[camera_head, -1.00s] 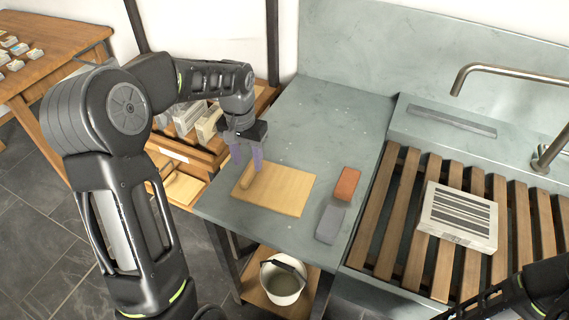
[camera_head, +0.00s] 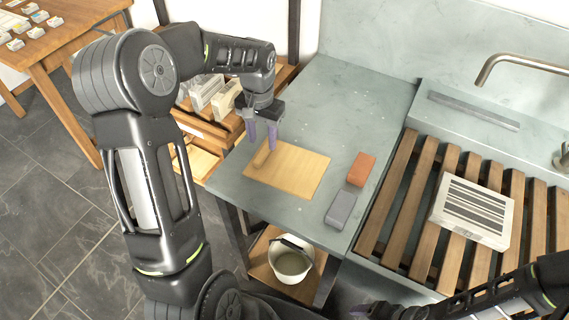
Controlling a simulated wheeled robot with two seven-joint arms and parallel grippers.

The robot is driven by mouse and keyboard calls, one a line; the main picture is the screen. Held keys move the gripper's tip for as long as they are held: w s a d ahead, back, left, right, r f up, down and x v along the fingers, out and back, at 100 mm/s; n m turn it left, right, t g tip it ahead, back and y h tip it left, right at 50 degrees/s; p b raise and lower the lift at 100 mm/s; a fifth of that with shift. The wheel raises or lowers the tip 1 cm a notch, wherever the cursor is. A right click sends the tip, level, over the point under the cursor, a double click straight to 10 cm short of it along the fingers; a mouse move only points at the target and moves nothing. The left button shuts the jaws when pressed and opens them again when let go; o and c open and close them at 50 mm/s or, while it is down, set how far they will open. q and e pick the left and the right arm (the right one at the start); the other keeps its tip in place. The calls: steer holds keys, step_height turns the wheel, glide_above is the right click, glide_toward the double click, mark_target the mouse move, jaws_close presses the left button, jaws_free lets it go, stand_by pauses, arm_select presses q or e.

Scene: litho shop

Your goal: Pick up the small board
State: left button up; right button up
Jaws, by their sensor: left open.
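The small board (camera_head: 297,173) is a flat, light wooden rectangle lying on the grey-green stone counter (camera_head: 300,100). A short wooden piece, like a handle (camera_head: 263,155), shows at its left end under my left gripper. My left gripper (camera_head: 262,137) is open, its purple fingers pointing down over the board's left end. I cannot tell if the fingers touch the wood.
A red-brown block (camera_head: 361,169) and a grey block (camera_head: 341,210) lie right of the board. A slatted wooden rack (camera_head: 398,205) holds a striped pale block (camera_head: 474,211) beside a tap (camera_head: 515,62). A bucket (camera_head: 291,262) stands on the shelf below.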

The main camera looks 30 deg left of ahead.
mark_target(264, 151)
arm_select(q)
steer(key=shift+w+f+p, duration=0.1)
steer(key=shift+f+p, duration=0.75)
steer(key=shift+f, duration=1.75)
jaws_close()
